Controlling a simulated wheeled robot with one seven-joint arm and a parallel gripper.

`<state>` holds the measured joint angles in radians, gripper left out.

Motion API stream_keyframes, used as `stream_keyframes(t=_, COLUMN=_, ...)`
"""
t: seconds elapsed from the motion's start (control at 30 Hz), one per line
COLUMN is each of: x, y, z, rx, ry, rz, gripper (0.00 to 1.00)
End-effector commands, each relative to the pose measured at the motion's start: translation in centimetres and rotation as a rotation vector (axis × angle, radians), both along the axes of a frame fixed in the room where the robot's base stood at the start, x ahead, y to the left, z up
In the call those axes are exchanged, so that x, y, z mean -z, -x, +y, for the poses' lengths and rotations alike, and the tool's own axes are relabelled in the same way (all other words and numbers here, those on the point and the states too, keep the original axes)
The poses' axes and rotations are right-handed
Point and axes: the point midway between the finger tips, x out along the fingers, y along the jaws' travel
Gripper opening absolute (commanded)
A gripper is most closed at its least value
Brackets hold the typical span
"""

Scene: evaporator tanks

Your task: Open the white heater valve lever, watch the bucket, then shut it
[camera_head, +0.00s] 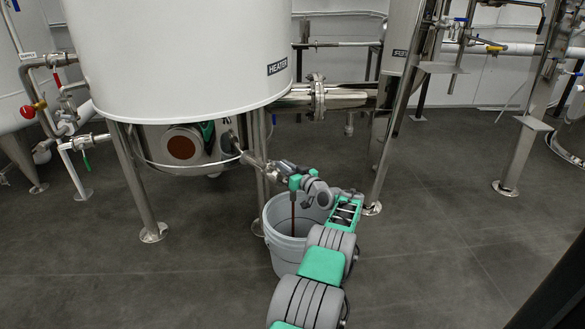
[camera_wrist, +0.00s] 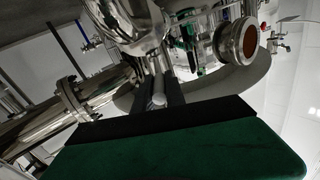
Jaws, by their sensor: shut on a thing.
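The white heater tank (camera_head: 180,55) with its HEATER label stands on metal legs at the upper left. A steel drain valve (camera_head: 258,166) sticks out from its base toward the right. My gripper (camera_head: 300,183) is at the outer end of this valve. In the wrist view, the dark fingers of my gripper (camera_wrist: 158,92) are shut around the white lever (camera_wrist: 159,100), whose rounded end shows between them. A thin brown stream (camera_head: 293,212) falls from under the valve into the grey bucket (camera_head: 286,258). The liquid level inside the bucket is hidden.
A steel leg (camera_head: 380,165) stands right of the bucket. A large steel pipe (camera_head: 345,97) runs behind my arm. A valve with a red handle (camera_head: 34,110) is at the far left. The grey floor (camera_head: 440,260) at the right is clear.

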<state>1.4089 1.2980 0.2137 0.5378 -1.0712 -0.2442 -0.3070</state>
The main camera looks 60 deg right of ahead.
Motion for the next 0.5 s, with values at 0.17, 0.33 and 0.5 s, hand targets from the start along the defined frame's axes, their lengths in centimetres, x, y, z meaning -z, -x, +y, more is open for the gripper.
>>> stream_keyframes(t=0.17, x=0.09, y=-0.17, z=-0.11, rx=-0.002, ry=0.001, rz=0.002, gripper=0.00)
stream_keyframes(t=0.33, x=0.09, y=-0.32, z=0.00, rx=-0.004, ry=0.001, rz=0.002, gripper=0.00)
stream_keyframes(t=0.5, x=0.07, y=-0.45, z=0.10, rx=-0.006, ry=0.001, rz=0.002, gripper=0.22)
